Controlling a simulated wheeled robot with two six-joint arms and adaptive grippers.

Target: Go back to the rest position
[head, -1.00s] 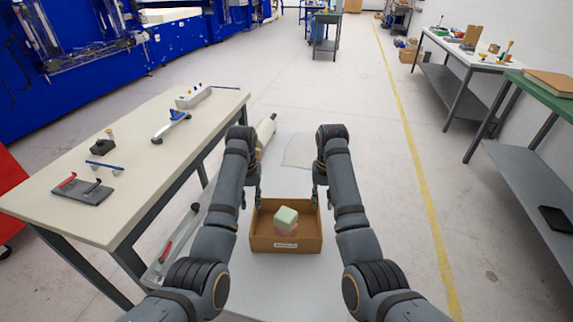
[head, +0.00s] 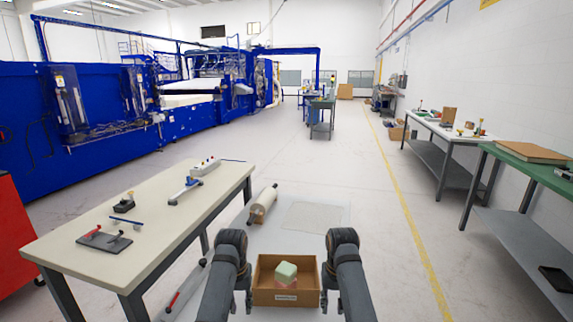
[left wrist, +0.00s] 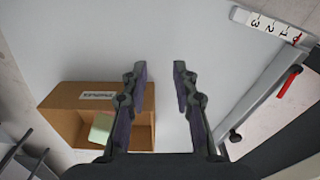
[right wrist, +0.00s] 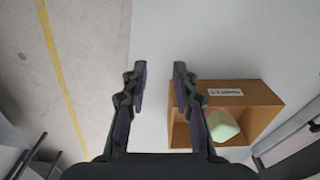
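My left gripper (left wrist: 159,80) is open and empty in the left wrist view, with bare grey surface between its fingers. My right gripper (right wrist: 159,80) is open and empty in the right wrist view. In the head view the left gripper (head: 241,304) hangs left of the cardboard box (head: 287,298) and the right gripper (head: 331,301) hangs right of it. The fingers are small there. A pale green foam block (head: 287,271) lies in the box on top of a pink block (head: 287,283). The box also shows in both wrist views, with the green block inside.
A beige table (head: 75,222) with tools stands on the left. A green-topped bench (head: 535,169) stands on the right. Open floor lies beyond.

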